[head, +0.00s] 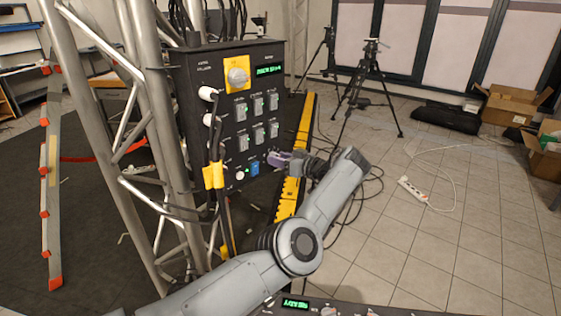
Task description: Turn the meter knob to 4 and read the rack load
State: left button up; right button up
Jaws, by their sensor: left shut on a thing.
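A black rack panel (219,124) stands upright against the truss. The meter knob (237,75) is a round grey knob on a yellow plate at the panel's top; I cannot read its setting. A green-lit display (269,70) is to its right, its text too small to read surely. My left gripper (281,160) is in front of the panel's lower right edge, well below the knob and apart from it. It is shut on a small purple thing (274,159), mostly hidden by the fingers. My right gripper is not in view.
Several grey switches (257,105) and a blue switch (254,169) sit on the panel. Tripods (367,90), boxes (510,105) and a power strip (413,189) are on the tiled floor.

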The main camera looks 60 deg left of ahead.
pick_arm(q)
jog(key=o, duration=1.1)
jog(key=shift+c, duration=0.2)
jog(key=v, duration=1)
jog(key=shift+d, duration=0.4)
jog(key=shift+w+r, duration=0.1)
